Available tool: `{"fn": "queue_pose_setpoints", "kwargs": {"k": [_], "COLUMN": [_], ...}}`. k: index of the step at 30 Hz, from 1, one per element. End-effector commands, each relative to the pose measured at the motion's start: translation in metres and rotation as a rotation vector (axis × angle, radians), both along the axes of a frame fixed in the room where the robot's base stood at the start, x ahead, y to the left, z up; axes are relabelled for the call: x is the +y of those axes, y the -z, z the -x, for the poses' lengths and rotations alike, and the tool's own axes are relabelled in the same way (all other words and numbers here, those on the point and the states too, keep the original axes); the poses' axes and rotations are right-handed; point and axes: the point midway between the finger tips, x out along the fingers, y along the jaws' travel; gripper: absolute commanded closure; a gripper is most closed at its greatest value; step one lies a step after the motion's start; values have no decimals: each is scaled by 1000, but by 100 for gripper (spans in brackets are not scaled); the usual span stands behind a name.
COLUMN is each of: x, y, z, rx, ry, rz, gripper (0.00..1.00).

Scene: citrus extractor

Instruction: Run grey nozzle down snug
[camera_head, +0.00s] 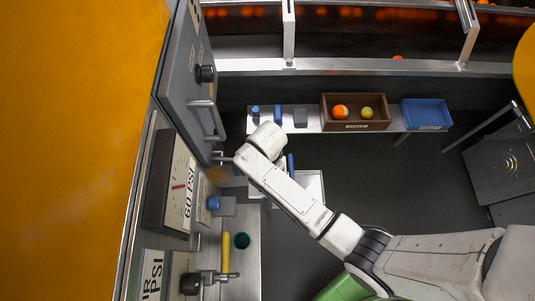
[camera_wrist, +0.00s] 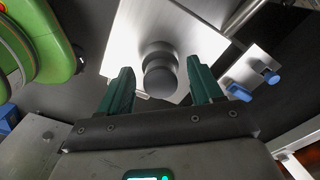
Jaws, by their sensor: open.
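In the wrist view, the grey nozzle (camera_wrist: 161,81) is a dark grey round piece with stepped, narrowing sections. It stands against a bright metal plate (camera_wrist: 205,42). My gripper (camera_wrist: 159,66) is open, with one dark green finger on each side of the nozzle. Gaps show between the nozzle and both fingers, so nothing is held. The nozzle's seat, and whether it is tight, cannot be made out. In the head view, my wrist hides the gripper and the nozzle.
Left in the head view are a pressure gauge (camera_head: 180,186), a yellow handle (camera_head: 226,253) and a teal cup (camera_head: 242,241). A rear shelf carries a brown fruit box (camera_head: 355,126) and a blue bin (camera_head: 427,114). Blue-ended fittings (camera_wrist: 239,92) sit right of the fingers in the wrist view.

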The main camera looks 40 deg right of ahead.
Motion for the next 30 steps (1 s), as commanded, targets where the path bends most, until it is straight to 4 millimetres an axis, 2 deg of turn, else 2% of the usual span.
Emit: {"fn": "queue_pose_setpoints", "kwargs": {"k": [2,20,30], "x": [0,0,0], "y": [0,0,-1], "z": [0,0,0], "rx": [0,1,2], "ry": [0,0,150], "rz": [0,0,0], "gripper": [37,94,96]}}
